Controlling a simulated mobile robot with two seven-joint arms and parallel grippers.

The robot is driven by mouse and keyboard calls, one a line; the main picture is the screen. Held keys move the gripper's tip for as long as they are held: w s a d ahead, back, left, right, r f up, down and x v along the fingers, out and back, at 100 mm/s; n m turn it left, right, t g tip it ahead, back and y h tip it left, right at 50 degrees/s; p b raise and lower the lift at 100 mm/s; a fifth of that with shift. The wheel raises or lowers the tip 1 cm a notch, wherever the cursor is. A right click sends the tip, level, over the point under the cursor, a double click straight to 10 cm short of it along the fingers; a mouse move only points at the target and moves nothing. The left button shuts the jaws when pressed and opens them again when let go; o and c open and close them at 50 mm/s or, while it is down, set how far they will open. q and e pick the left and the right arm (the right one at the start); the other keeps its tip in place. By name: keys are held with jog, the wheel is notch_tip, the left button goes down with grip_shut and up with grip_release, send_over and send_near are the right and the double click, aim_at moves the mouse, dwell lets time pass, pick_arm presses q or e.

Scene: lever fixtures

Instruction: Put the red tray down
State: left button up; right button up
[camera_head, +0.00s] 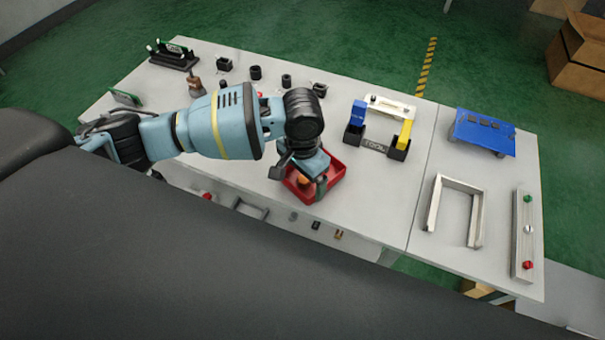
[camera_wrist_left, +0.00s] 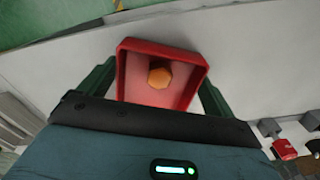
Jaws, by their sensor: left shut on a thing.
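The red tray (camera_head: 337,171) is near the front edge of the white table, below my left wrist in the head view. My left gripper (camera_head: 305,178) is shut on it. In the left wrist view the tray (camera_wrist_left: 139,66) lies between the two dark green fingers, one along each side. An orange, roughly hexagonal piece (camera_wrist_left: 160,77) rests inside the tray. I cannot tell whether the tray touches the tabletop or is held just above it. My right gripper is not in view.
A tool holder (camera_head: 376,146) with blue and yellow parts stands right of the tray. Several black cylinders (camera_head: 256,73) stand behind my arm. A blue stand (camera_head: 483,133), a metal frame (camera_head: 435,203) and a panel with coloured knobs (camera_head: 526,230) occupy the right. Bare tabletop (camera_head: 375,205) lies right of the tray.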

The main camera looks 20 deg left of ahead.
pick_arm(q)
jog(key=shift+f, duration=0.1)
jog(key=o, duration=0.7)
jog(key=shift+o, duration=0.2)
notch_tip(320, 180, up, 12)
jog(key=p, duration=0.1)
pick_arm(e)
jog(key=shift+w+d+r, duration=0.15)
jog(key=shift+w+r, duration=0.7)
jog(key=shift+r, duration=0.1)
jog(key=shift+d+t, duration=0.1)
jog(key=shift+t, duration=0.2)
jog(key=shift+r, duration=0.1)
